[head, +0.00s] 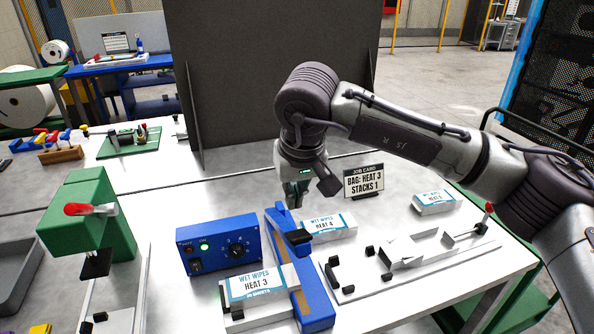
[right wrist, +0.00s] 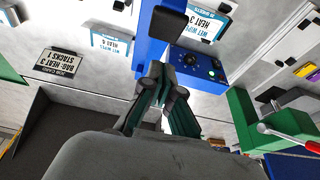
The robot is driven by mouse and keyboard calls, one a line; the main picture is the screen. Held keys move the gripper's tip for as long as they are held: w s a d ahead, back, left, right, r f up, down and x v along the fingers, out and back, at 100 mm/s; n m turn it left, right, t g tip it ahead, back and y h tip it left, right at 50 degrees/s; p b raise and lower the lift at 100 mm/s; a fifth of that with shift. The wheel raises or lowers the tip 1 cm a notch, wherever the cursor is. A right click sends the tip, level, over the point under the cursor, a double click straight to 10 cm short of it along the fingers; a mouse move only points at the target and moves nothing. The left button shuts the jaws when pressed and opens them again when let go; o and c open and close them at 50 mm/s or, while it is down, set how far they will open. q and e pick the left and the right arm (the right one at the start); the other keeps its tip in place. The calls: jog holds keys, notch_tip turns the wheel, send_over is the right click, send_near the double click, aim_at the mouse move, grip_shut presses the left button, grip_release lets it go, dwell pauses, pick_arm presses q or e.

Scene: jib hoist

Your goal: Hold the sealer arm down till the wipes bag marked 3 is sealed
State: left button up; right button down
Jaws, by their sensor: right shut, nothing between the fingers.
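The wipes bag marked 3 (head: 254,285) lies in front of the blue control box, its right end beside the blue sealer (head: 315,300). It also shows in the right wrist view (right wrist: 207,18). The sealer's long blue arm carries a black pad (head: 298,237); I cannot tell whether the arm is fully down. My right gripper (head: 296,196) is shut and empty over the far end of the sealer. In the right wrist view its fingertips (right wrist: 166,80) cover part of the blue arm; contact is unclear. My left gripper is not in view.
The control box (head: 218,245) has a lit green lamp and a dial. Another wipes bag (head: 329,226) lies right of the sealer, a third (head: 436,202) farther right. A job card (head: 363,183) reads "Bag: heat 3, stacks 1". A green press (head: 90,220) stands left; a metal fixture (head: 405,262) lies right.

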aim_at(295, 233)
jog(key=f, duration=0.2)
jog(key=s+f+p, duration=0.1)
jog(key=shift+d+f, duration=0.15)
jog(key=shift+f, duration=0.2)
jog(key=shift+s+d+f+p, duration=0.1)
jog(key=shift+s+f+p, duration=0.2)
jog(key=shift+f, duration=0.25)
jog(key=shift+f, duration=0.1)
